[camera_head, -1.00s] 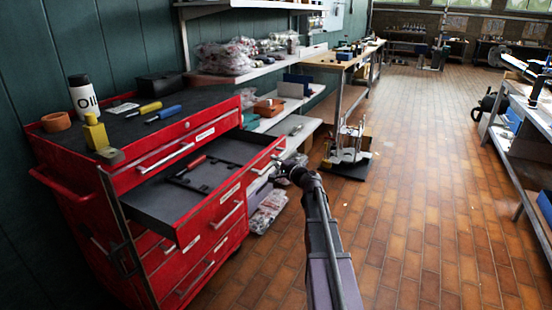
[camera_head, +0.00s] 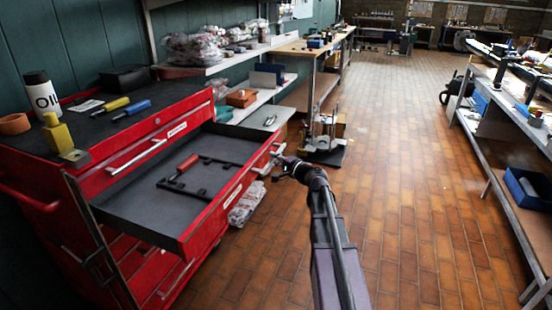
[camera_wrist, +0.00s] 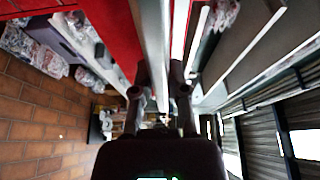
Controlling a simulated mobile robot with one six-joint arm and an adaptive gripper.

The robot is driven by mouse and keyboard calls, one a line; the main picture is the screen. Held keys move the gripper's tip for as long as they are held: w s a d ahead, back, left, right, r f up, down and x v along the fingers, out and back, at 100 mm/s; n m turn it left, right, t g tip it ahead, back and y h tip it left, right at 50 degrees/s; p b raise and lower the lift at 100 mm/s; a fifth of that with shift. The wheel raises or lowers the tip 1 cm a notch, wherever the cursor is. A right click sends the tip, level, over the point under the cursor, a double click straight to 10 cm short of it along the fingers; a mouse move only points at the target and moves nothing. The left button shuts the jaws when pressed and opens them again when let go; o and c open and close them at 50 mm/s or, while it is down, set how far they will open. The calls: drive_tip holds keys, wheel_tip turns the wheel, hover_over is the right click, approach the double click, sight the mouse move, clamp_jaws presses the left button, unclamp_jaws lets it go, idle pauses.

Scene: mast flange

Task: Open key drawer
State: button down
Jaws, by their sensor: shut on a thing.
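The key drawer (camera_head: 150,222) is the second drawer of a red tool cabinet (camera_head: 40,225). It is pulled well out, and its dark tray shows a red-handled tool and a black bracket-like piece inside. My gripper (camera_head: 272,165) is at the drawer's front, toward its far end. In the wrist view my gripper (camera_wrist: 160,92) has its two fingers on either side of a pale bar, the drawer handle (camera_wrist: 160,50). It is shut on this handle. The fingertips are small and partly dark in the head view.
Shelves and a workbench line the left wall. A metal stand (camera_head: 323,140) is on the floor beyond my gripper. Tiled floor (camera_head: 415,210) is open to the right.

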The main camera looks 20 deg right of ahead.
drive_tip(key=shift+w+d, duration=0.15)
drive_tip(key=shift+w, duration=0.05)
drive_tip(key=c, duration=0.6)
unclamp_jaws()
drive_tip(key=shift+c, duration=0.2)
drive_tip(key=shift+a, duration=0.2)
drive_tip(key=shift+s, duration=0.1)
drive_tip(key=v, duration=1.2)
